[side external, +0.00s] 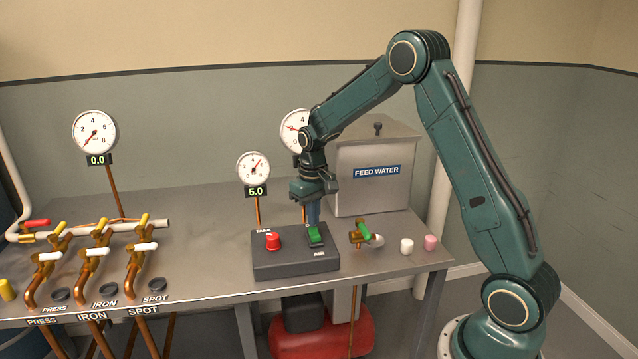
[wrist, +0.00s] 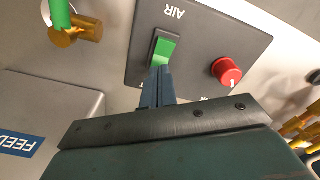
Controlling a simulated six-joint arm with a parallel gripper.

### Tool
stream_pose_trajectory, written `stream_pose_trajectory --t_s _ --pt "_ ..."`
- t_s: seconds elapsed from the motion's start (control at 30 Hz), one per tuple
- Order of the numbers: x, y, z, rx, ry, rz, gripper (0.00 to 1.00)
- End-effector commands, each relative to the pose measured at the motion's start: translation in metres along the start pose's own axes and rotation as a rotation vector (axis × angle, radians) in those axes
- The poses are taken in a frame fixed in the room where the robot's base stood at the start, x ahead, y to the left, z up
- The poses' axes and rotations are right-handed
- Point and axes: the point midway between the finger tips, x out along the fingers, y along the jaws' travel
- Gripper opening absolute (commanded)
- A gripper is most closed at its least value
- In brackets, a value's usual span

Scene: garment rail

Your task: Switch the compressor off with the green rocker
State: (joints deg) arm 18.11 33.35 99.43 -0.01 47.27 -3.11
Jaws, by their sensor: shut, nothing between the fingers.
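The green rocker (side external: 315,235) sits on the right part of a dark grey control box (side external: 290,265) on the bench. In the wrist view the green rocker (wrist: 164,50) lies in a slot on the panel marked AIR. My gripper (side external: 313,218) points down over the rocker. Its fingers are shut and empty, and in the wrist view the fingertips (wrist: 160,72) are at the rocker's near end and cover part of it. I cannot tell whether they touch it or which way the rocker is tipped.
A red knob (side external: 273,241) is left of the rocker on the same box. A green-handled brass valve (side external: 362,232) stands to the right, before the FEED WATER tank (side external: 376,190). Brass valves with yellow and white handles (side external: 95,252) fill the left. A gauge (side external: 254,168) reads 5.0.

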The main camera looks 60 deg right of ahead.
Motion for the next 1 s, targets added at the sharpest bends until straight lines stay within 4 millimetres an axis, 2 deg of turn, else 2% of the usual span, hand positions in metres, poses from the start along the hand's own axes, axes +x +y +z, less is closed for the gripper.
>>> stream_pose_trajectory --t_s 0.7,1.0 --pt "-0.041 0.0 0.0 0.0 0.002 0.0 0.0" --pt "-0.051 0.0 0.0 0.0 0.001 0.0 0.0"
